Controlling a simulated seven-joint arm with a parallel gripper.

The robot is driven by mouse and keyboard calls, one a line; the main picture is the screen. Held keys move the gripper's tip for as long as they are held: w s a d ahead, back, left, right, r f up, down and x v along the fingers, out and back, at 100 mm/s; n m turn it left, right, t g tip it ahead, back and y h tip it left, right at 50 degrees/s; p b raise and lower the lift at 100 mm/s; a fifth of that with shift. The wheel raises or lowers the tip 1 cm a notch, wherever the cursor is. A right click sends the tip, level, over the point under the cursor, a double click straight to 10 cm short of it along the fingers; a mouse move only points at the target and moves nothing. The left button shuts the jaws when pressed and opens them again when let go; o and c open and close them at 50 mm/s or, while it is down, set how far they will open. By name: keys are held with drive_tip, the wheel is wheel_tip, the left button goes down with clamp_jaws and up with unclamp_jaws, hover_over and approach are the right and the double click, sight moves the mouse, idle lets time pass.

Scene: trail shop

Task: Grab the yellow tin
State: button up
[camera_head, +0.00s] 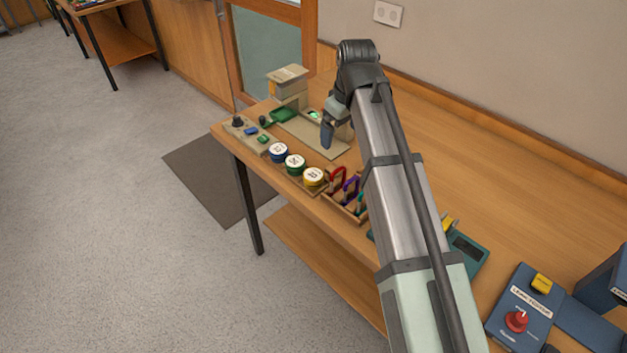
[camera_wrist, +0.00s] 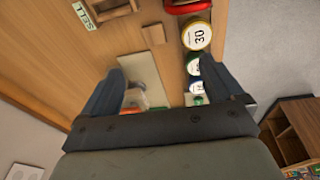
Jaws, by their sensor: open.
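The yellow tin (camera_head: 314,177) is a short round tin with a white lid, at the right end of a row of three on the table's front edge. In the wrist view the yellow tin (camera_wrist: 197,37) shows a lid marked 30. A green tin (camera_head: 295,163) and a blue tin (camera_head: 278,152) stand beside it. My gripper (camera_head: 328,132) is over the table behind the row, apart from the tins. In the wrist view my gripper (camera_wrist: 168,88) has its fingers spread wide, with nothing held between them.
A holder with coloured carabiners (camera_head: 347,190) stands right of the yellow tin. A pale mat (camera_head: 310,136) lies behind the tins. A blue lamp tester (camera_head: 524,306) is at the lower right. The table's back right is clear.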

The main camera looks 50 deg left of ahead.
drive_tip(key=s+a, duration=0.2)
drive_tip(key=s, duration=0.4)
hover_over(314, 174)
drive_tip(key=shift+n+g, duration=0.3)
drive_tip(key=shift+g, duration=0.1)
drive_tip(key=f, duration=0.8)
drive_tip(key=shift+s+d+f, duration=0.1)
drive_tip(key=shift+s+d, duration=0.15)
drive_tip(key=shift+s, duration=0.1)
drive_tip(key=shift+w+a+f, duration=0.1)
drive_tip(key=shift+w+f, duration=0.05)
drive_tip(key=shift+f, duration=1.15)
drive_tip(key=shift+w+a+f, duration=0.1)
drive_tip(key=shift+f, duration=1.2)
drive_tip(key=c, duration=1.1)
drive_tip(key=shift+r, duration=0.15)
